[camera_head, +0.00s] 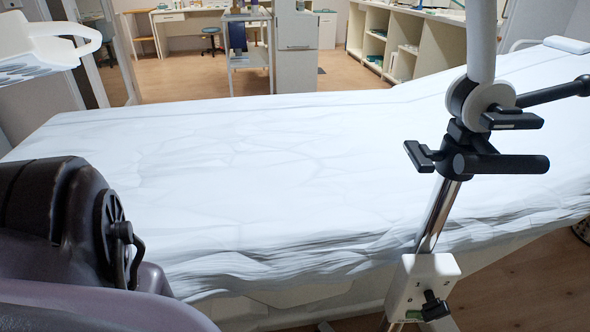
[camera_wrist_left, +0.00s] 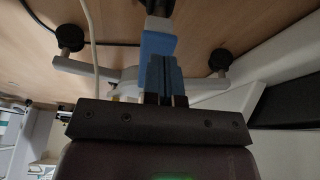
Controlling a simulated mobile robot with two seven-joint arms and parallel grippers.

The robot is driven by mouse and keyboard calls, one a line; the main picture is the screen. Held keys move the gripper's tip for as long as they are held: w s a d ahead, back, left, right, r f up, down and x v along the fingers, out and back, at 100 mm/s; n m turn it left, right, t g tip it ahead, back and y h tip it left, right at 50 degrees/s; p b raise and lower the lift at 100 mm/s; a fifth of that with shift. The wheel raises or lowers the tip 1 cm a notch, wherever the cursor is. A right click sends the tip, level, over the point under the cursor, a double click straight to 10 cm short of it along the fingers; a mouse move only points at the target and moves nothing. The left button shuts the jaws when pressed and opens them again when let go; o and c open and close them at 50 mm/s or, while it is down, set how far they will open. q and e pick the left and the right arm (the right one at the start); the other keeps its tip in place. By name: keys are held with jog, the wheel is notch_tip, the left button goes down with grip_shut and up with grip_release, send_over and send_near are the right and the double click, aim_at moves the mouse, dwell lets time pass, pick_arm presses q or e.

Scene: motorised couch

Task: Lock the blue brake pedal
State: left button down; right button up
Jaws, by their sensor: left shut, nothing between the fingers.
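The blue brake pedal (camera_wrist_left: 157,43) shows in the left wrist view, just beyond the fingers of my left gripper (camera_wrist_left: 166,60). The fingers are dark blue, together and empty, and overlap the pedal's near end in the picture. I cannot tell whether they touch it. The pedal sits by a pale base bar (camera_wrist_left: 100,72) with black round feet (camera_wrist_left: 70,37) at its ends. In the head view neither the pedal nor my left gripper shows. My right gripper is not in view.
The couch (camera_head: 230,150), covered with a white sheet, fills the middle of the head view. A metal pole (camera_head: 437,215) with black handles stands before it at right. A white cable (camera_wrist_left: 91,45) runs near the base bar. Wooden floor (camera_wrist_left: 25,55) is free at left.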

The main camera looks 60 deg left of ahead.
pick_arm(q)
jog(key=p+v, duration=0.6)
jog(key=v, duration=0.4)
jog(key=shift+s+r+p, duration=0.2)
jog(key=shift+r+p, duration=0.1)
jog(key=shift+r, duration=0.1)
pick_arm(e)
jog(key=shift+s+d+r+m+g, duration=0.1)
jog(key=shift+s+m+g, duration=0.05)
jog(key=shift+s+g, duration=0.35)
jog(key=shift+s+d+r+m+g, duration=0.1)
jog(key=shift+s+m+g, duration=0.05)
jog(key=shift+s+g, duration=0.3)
pick_arm(q)
jog(key=shift+a, duration=0.1)
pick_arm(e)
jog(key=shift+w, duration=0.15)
